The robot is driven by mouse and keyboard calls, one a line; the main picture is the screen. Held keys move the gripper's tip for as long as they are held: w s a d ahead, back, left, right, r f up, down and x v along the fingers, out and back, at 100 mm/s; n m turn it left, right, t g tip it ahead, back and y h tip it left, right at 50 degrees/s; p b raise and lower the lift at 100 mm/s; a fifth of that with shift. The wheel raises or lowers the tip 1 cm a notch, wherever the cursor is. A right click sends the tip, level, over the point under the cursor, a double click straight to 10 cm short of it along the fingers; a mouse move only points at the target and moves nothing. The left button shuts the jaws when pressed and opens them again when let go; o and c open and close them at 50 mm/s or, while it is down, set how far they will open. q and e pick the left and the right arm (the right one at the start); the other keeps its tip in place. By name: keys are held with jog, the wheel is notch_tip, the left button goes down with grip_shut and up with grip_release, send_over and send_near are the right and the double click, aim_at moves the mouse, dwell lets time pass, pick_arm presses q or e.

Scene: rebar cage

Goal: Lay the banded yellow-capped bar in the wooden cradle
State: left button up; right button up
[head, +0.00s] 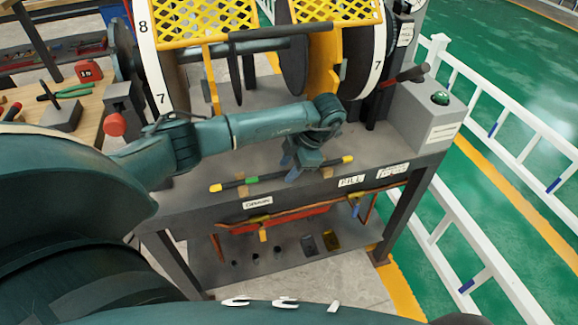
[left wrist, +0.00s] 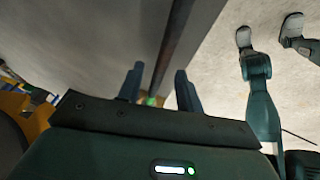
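The dark bar (head: 268,177) has yellow caps at both ends and a green band left of its middle. It lies along the front edge of the grey bench. Two small wooden blocks, a left one (head: 241,190) and a right one (head: 327,172), show under it and look like the cradle; I cannot tell whether the bar touches them. My left gripper (head: 300,172) is at the bar, right of the green band. In the left wrist view the bar (left wrist: 175,45) runs between the two fingers (left wrist: 159,88), with gaps on both sides. My right gripper is out of view.
The bench (head: 375,150) carries numbered wheels (head: 362,60) with yellow mesh guards behind my arm. A grey box with a green button (head: 440,98) stands at the right end. White railings (head: 500,120) lie beyond.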

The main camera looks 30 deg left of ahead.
pick_arm(q)
jog(key=v, duration=1.2)
jog(key=s+d+f+g+h, duration=0.1)
jog(key=s+d+f+h, duration=0.25)
jog(key=d, duration=0.45)
jog(key=s+d+f+m+g+h, duration=0.1)
jog(key=s+d+f+h, duration=0.1)
jog(key=s+d+h, duration=0.45)
jog(key=s+d+f+g+h, duration=0.1)
jog(key=s+d+f+h, duration=0.2)
jog(key=d, duration=0.7)
jog(key=s+d+r+n+t+h, duration=0.2)
jog(key=d+r+n+t+h, duration=0.45)
jog(key=r+n+h, duration=0.45)
jog(key=w+a+f+n+t+y, duration=0.2)
jog(key=a+n+t+y, duration=0.25)
jog(key=n+t, duration=0.4)
jog(key=w+a+f+n+t+y, duration=0.1)
jog(key=a+f+n+t+y, duration=0.15)
jog(key=a+n+t, duration=0.65)
jog(key=s+a+f+n+g+y, duration=0.4)
jog(key=s+f+n+g+y, duration=0.3)
jog(key=f+n, duration=0.5)
jog(key=shift+s+f+n+g+y, duration=0.2)
jog(key=shift+s+n+g+y, duration=0.2)
jog(key=shift+s+n+y, duration=0.35)
